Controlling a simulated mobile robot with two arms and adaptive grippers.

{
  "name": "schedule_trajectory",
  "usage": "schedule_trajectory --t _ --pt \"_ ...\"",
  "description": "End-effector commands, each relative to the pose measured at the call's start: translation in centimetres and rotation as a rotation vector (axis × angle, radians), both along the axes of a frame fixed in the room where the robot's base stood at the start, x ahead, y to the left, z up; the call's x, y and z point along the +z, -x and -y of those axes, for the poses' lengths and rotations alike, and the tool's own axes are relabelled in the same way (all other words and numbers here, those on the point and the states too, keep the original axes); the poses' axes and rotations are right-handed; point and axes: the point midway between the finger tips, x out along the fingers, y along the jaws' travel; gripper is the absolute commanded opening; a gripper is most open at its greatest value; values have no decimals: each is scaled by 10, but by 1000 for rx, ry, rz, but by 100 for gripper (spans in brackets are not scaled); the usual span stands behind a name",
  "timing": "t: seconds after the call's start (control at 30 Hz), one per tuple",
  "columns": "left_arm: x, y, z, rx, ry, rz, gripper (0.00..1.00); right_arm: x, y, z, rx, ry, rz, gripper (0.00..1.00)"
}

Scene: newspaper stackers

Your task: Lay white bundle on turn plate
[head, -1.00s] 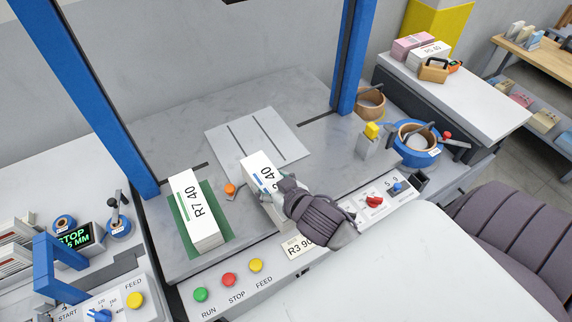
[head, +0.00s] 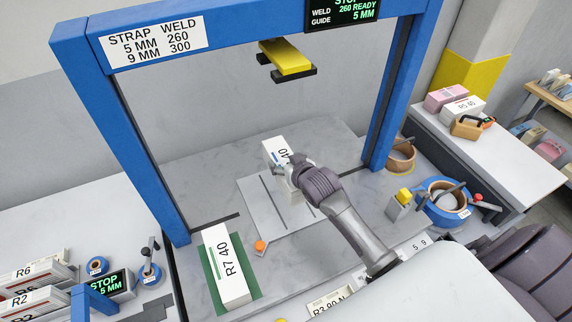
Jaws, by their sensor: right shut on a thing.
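A white bundle (head: 278,149) labelled with "40" at its near end is held by my right gripper (head: 288,170). The gripper is shut on it, and the hand hides part of its label and near side. The bundle is over the far part of the light grey slotted turn plate (head: 262,212); I cannot tell whether it touches the plate. A second white bundle (head: 233,284) marked "R7 40" lies on a green mat (head: 213,281) at the near left. My left gripper is not in view.
A blue frame (head: 140,150) arches over the table, with a yellow head (head: 287,60) hanging from its crossbar. An orange knob (head: 261,246) stands at the plate's near left. Tape rolls (head: 447,200) sit at the right. The grey table is clear beyond the plate.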

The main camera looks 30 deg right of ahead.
Motion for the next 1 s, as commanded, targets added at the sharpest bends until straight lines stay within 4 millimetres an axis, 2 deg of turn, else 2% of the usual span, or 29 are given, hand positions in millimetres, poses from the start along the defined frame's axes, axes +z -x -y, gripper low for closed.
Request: schedule_trajectory --t 0.17,0.33,0.4,1.0 --pt "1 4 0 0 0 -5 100 5 -1 0 1 0 10 1" --pt "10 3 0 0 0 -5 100 8 -1 0 -1 -3 7 1" --pt "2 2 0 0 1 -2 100 -4 -1 0 -1 -3 6 1" --pt "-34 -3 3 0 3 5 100 -62 -1 0 -1 -3 7 1"
